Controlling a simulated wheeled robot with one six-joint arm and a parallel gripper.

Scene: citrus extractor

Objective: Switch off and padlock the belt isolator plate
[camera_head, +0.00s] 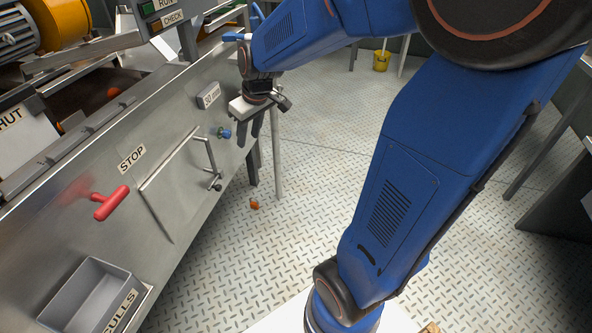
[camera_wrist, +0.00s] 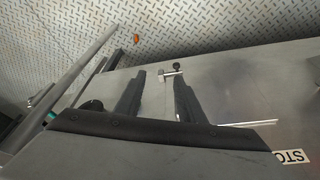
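My gripper (camera_head: 250,138) is at the machine's side panel, right of a small blue-and-green fitting (camera_head: 222,132). In the wrist view its two fingers (camera_wrist: 157,90) stand apart with only bare grey panel between them. A red handle (camera_head: 111,203) sticks out of the panel below the STOP label (camera_head: 131,157), well to the left of my gripper. The STOP label also shows, cut off, in the wrist view (camera_wrist: 292,158). A metal bar latch with a dark knob (camera_head: 217,187) sits below my gripper; the knob shows past the fingertips in the wrist view (camera_wrist: 176,66). I cannot identify a padlock.
A grey culls bin (camera_head: 92,297) is at the lower left. A thin rod frame (camera_head: 168,160) stands on the panel. A small labelled box (camera_head: 208,96) is left of my gripper. An orange fruit (camera_head: 254,204) lies on the open plate floor (camera_head: 300,165). A yellow bucket (camera_head: 381,61) stands farther back.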

